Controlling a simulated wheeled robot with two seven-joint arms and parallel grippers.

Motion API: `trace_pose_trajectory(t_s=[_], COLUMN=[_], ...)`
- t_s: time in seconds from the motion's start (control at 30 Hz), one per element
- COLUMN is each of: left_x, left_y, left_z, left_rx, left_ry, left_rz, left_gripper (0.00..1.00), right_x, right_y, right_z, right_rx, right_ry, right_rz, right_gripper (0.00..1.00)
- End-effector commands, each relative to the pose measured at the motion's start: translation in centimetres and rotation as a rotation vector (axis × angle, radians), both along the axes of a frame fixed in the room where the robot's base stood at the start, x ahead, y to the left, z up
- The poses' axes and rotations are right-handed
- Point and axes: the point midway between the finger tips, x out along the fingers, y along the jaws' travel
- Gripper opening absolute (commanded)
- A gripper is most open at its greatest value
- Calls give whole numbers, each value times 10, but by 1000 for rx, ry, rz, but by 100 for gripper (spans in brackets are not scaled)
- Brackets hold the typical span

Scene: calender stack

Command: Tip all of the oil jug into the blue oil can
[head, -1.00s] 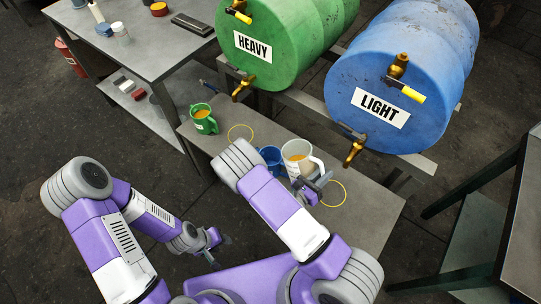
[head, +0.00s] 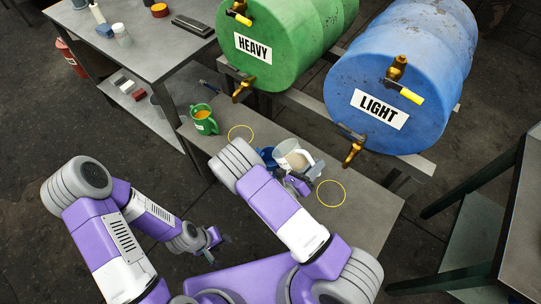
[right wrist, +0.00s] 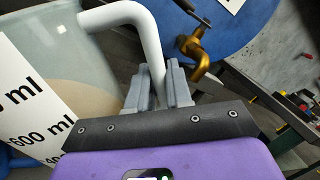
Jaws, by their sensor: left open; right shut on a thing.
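The oil jug (head: 292,153), pale with a white handle, is tilted to the left above the blue oil can (head: 268,157). My right gripper (head: 300,182) is shut on the jug's handle. The right wrist view shows its fingers (right wrist: 160,88) around the white handle (right wrist: 150,45), beside the jug's measuring label. My left gripper (head: 218,239) is open and empty, low at the left of the bench.
A green can (head: 203,120) with orange oil stands on the bench's left end. Yellow rings (head: 331,194) mark the bench (head: 365,215). A green HEAVY drum (head: 285,45) and a blue LIGHT drum (head: 400,75) with brass taps overhang behind.

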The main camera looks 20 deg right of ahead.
Motion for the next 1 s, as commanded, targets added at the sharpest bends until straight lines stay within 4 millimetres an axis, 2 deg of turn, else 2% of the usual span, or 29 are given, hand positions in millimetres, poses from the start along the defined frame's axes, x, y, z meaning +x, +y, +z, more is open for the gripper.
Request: trace_pose_trajectory(t_s=[1.0], left_x=[0], left_y=[0], left_z=[4], left_rx=[0], left_ry=[0], left_rz=[0], left_gripper=[43], right_x=[7], right_y=[5], right_z=[9], right_rx=[-85], right_ry=[106], right_rz=[0], right_gripper=[0])
